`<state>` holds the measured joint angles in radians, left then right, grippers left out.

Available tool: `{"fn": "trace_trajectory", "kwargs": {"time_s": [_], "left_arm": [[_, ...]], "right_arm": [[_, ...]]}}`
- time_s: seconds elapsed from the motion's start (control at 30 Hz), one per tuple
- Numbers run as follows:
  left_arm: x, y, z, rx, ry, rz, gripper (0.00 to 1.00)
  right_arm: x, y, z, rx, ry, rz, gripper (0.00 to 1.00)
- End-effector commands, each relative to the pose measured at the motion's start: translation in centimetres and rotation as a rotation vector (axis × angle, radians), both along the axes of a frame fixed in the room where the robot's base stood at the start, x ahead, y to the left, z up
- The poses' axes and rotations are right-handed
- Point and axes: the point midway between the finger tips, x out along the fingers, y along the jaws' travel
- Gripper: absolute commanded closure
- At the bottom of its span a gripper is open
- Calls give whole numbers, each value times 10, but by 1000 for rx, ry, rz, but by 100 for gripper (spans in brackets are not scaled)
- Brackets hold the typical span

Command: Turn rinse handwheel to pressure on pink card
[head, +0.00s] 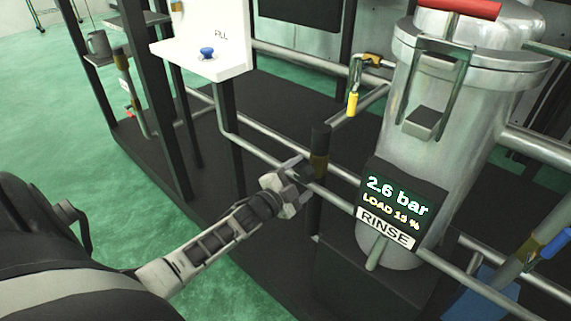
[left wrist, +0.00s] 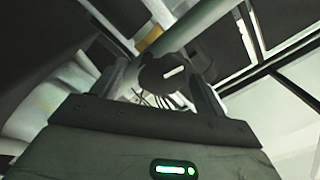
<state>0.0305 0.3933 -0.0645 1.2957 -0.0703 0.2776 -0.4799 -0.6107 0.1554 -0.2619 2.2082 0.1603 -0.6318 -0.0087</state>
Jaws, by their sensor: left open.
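The rinse display (head: 395,205) reads 2.6 bar and LOAD 15 %, with a RINSE label below it. A dark round part with a white mark (left wrist: 178,72), which looks like the handwheel, shows between my left fingers in the left wrist view. In the head view a black upright cylinder (head: 320,138) with a brass-coloured band stands at the pipe beside the fingertips. My left gripper (head: 304,174) is open there, and it also shows in the left wrist view (left wrist: 164,82). I cannot tell whether the fingers touch the part. No pink card shows. My right gripper is out of view.
A large metal vessel (head: 450,100) stands behind the display. Horizontal pipes (head: 255,150) run along the front of the dark frame. A yellow-handled valve (head: 352,103) hangs above. A white panel with a blue knob (head: 207,52) stands at upper left. Green floor lies open at left.

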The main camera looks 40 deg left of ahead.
Motion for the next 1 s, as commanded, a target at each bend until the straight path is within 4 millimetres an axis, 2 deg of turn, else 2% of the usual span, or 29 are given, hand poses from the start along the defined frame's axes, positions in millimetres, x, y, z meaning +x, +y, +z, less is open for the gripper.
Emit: {"fn": "trace_trajectory", "kwargs": {"time_s": [0.17, 0.33, 0.6, 0.8, 1.0], "left_arm": [[-32, 2, 1, -1, 4, -1, 27], [-75, 5, 1, -1, 6, -1, 27], [-131, 10, 1, 0, 4, 1, 27], [-151, 12, 0, 1, 1, -1, 27], [-154, 12, 0, 1, 1, -1, 27]], "right_arm": [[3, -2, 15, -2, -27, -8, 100], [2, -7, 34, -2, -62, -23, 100], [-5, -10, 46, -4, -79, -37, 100], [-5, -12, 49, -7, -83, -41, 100], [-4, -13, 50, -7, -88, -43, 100]]}}
